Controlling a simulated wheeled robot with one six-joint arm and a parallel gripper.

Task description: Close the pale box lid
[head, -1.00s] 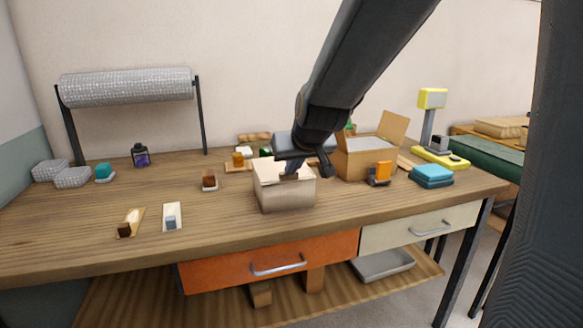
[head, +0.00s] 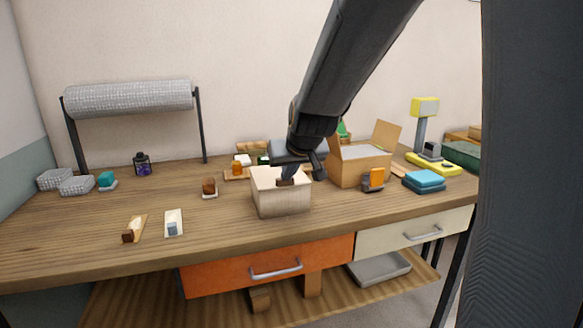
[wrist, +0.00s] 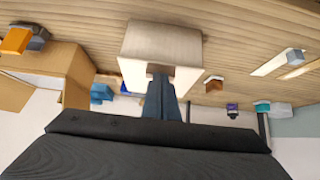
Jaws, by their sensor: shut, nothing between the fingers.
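The pale box (head: 283,201) stands on the wooden table, near the middle of the head view. Its lid (head: 262,178) looks flat across the top, with no raised flap visible. In the wrist view the box (wrist: 162,40) is at the top centre, and its pale top face (wrist: 137,74) is towards me. My gripper (head: 286,181) is shut and empty, with its tips at the top of the box by a small brown patch. The gripper (wrist: 161,74) also reaches the top face in the wrist view. Whether it touches is unclear. My arm hides the area behind the box.
An open cardboard box (head: 360,170) stands close on the right, with an orange-and-grey item (head: 374,179) before it. Blue pads (head: 424,181) lie further right. A small brown block (head: 209,187) is to the left. The table in front of the pale box is clear.

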